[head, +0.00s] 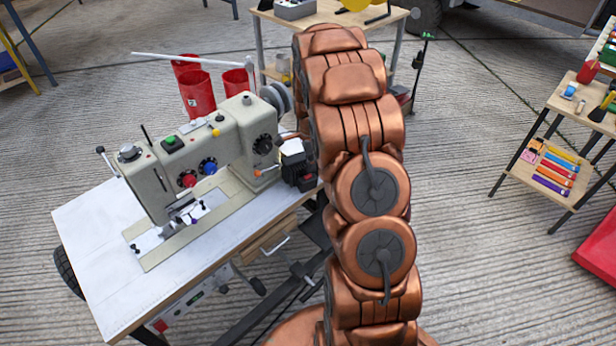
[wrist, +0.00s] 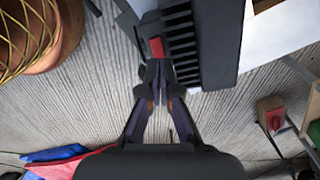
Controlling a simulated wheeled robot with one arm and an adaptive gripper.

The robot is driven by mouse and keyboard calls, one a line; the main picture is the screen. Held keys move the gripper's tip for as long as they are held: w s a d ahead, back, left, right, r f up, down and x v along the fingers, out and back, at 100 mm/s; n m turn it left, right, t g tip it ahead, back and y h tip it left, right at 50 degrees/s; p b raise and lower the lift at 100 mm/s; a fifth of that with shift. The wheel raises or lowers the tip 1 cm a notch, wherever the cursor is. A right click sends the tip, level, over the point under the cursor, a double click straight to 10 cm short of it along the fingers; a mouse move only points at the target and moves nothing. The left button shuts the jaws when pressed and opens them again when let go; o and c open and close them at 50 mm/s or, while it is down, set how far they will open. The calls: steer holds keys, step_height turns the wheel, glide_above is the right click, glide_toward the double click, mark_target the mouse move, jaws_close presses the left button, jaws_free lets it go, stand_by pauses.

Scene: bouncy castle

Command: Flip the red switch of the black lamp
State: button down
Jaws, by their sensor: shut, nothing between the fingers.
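The black lamp (wrist: 205,40) fills the top middle of the wrist view, a dark body with ribbed fins. Its red switch (wrist: 156,47) is a small red block on its left side. My gripper (wrist: 158,68) is shut and empty; its fingertips are together just below the switch in the picture. I cannot tell whether they touch it. In the head view a dark ribbed body (head: 298,172) at the right end of the sewing machine looks like the lamp, partly behind my arm. The switch and my gripper cannot be made out there.
A sewing machine (head: 190,160) stands on a white-topped table (head: 95,235) to the left of my arm. Red containers (head: 198,95) stand behind it. A shelf with coloured items (head: 555,165) is at right. Open concrete floor (head: 470,240) lies between.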

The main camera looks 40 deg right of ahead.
mark_target(311, 175)
steer(key=shift+f, duration=1.3)
stand_by(1.1)
steer(key=shift+r+p, duration=1.15)
steer(key=shift+r, duration=2.35)
